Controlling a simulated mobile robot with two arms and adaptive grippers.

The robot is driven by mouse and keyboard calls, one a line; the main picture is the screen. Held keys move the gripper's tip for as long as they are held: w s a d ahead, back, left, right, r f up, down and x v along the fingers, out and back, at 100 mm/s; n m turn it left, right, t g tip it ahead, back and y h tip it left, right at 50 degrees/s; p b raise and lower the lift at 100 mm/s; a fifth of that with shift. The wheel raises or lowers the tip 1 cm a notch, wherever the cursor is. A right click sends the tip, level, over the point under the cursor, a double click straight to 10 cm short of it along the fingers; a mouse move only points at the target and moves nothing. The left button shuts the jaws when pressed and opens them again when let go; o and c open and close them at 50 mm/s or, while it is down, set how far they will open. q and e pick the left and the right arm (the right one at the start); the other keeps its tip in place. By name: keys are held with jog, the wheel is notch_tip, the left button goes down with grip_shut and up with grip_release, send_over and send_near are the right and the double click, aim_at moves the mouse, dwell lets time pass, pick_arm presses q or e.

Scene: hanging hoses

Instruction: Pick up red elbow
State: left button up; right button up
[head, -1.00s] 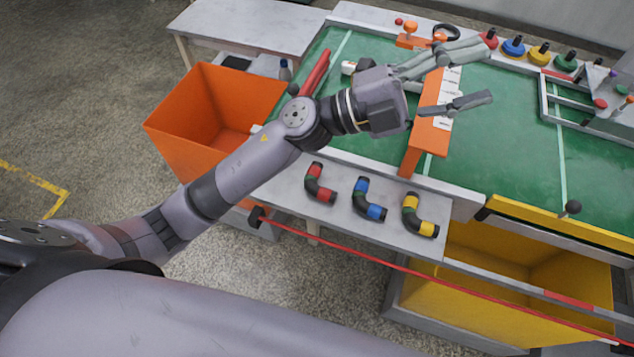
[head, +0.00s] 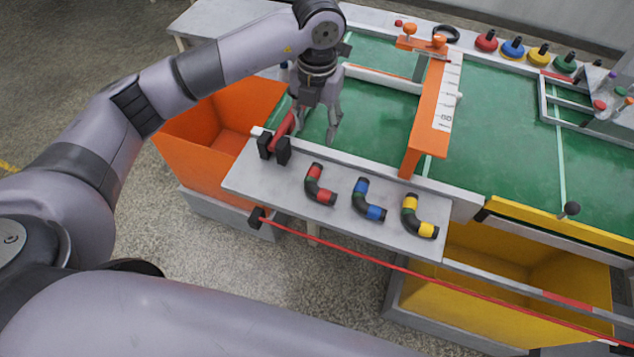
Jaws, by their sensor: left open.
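The red elbow (head: 313,181) is a bent black pipe piece with red bands. It lies on the grey shelf (head: 245,180) along the front of the green table, leftmost of three elbows. My left gripper (head: 317,138) points down, open and empty, above the table's left end. In the picture it is just above the red elbow and apart from it. My right gripper is not in view.
A blue elbow (head: 366,200) and a yellow elbow (head: 417,218) lie to the right on the same shelf. An orange bridge (head: 430,115) stands on the green table (head: 375,125). An orange bin (head: 190,125) is at left, a yellow bin (head: 500,280) below right. A red bar (head: 390,262) runs in front.

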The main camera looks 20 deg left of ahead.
pick_arm(q)
jog(key=p, duration=0.1)
send_over(315, 167)
jog(key=w, duration=0.1)
notch_tip(315, 167, down, 8)
jog(key=shift+a+f, duration=0.1)
jog(key=f, duration=0.2)
jog(key=s+f+p, duration=0.1)
jog(key=f, duration=0.1)
jog(key=shift+d, duration=0.2)
jog(key=shift+f, duration=0.65)
jog(key=shift+c, duration=0.4)
grip_shut()
